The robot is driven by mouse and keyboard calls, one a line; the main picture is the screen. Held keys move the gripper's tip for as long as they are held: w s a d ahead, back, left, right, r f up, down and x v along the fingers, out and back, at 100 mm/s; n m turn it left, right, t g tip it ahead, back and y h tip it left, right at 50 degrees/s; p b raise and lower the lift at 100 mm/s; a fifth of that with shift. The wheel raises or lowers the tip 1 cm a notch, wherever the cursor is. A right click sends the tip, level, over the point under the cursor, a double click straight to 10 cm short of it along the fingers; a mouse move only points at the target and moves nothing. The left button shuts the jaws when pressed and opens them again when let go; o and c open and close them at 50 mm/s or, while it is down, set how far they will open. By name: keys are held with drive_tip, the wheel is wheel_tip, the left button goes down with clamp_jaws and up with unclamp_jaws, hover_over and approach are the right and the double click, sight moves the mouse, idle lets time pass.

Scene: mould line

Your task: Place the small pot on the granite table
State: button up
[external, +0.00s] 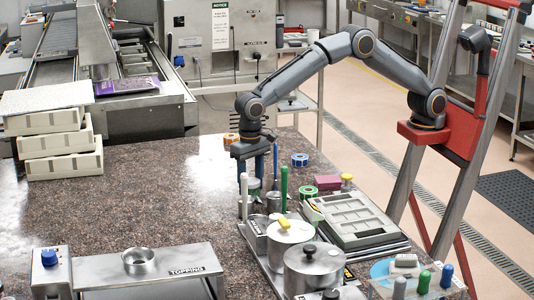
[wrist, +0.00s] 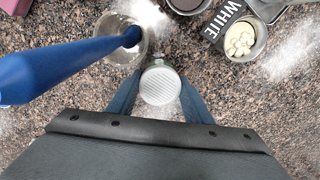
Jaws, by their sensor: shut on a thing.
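My gripper (external: 258,172) points down over the middle right of the brown speckled granite table (external: 130,205). In the wrist view its blue-grey fingers (wrist: 155,100) are shut on a small round silvery thing (wrist: 161,86) with a pale dotted top, which I take to be the small pot. It has a small knob at its far edge. In the external view the held pot is partly hidden among the fingers and nearby tools. The granite (wrist: 75,75) shows around it in the wrist view; its height above the table is unclear.
A cup with a blue-handled tool (wrist: 60,68) stands close to the left. A cup of white pieces (wrist: 240,40) stands at the upper right. Lidded pots (external: 313,270) and a grey tray (external: 355,220) crowd the table's right. The table's left middle is clear.

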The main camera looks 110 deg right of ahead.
sight(251, 181)
drive_tip(key=shift+f, duration=0.1)
drive_tip(key=o, duration=1.1)
wheel_tip(251, 181, up, 12)
drive_tip(key=b, duration=0.3)
